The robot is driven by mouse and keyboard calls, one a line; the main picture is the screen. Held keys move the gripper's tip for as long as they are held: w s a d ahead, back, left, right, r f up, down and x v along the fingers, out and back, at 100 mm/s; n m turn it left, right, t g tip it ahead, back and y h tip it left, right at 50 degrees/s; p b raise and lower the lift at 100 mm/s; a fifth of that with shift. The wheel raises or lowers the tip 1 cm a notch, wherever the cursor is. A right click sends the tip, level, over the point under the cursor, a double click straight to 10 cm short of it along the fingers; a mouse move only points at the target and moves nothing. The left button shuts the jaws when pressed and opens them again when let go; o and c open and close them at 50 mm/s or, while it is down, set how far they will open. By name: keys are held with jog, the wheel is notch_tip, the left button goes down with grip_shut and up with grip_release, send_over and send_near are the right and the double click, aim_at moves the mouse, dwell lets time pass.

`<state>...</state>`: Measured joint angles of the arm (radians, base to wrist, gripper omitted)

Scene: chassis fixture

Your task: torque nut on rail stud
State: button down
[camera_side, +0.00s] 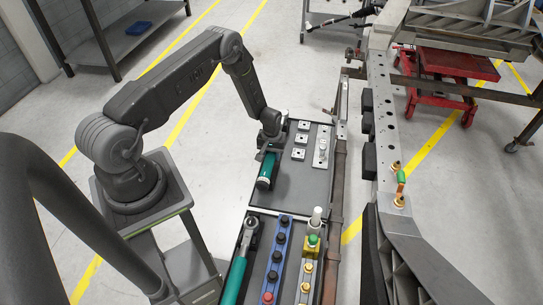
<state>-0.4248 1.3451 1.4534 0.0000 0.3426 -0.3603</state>
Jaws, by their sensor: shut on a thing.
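My gripper (268,148) is over the far left part of the dark tray. It is shut on a teal and black cylindrical tool (265,171), which hangs or rests at the tray's left side; I cannot tell whether it touches the tray. The grey chassis rail (382,125) runs along the right, well apart from my gripper. On the rail are brass-coloured fittings, one farther (395,166) and one nearer (399,201), with a green-topped piece (401,177) standing between them. Which of these is the stud or nut is too small to tell.
The dark tray (305,190) holds several pale square plates (299,153) and a silver part (321,150). The nearer tray holds a teal-handled wrench (238,270), a blue strip of black knobs (279,250) and a yellow-based strip (308,270). A red cart (440,85) stands behind the rail.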

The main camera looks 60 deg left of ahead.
jog(key=shift+w+r, duration=0.1)
jog(key=shift+r, duration=2.9)
jog(key=w+d+r+m, duration=0.1)
jog(key=d+r+m, duration=0.1)
jog(key=d+r, duration=0.5)
jog(key=w+d+r+m, duration=0.15)
jog(key=d+r, duration=0.25)
jog(key=d, duration=0.6)
jog(key=d+r+m, duration=0.3)
jog(key=d+r, duration=0.3)
jog(key=d, duration=0.2)
jog(key=s+d+r+m, duration=0.35)
jog(key=d+r, duration=0.25)
jog(key=d, duration=0.4)
notch_tip(320, 180, down, 7)
jog(key=n, duration=0.1)
jog(key=shift+s, duration=0.35)
jog(key=shift+a+f, duration=0.1)
jog(key=shift+f, duration=0.9)
jog(key=shift+a, duration=0.15)
jog(key=shift+a+f+m, duration=0.1)
jog(key=shift+a+m, duration=0.3)
jog(key=shift+a, duration=0.25)
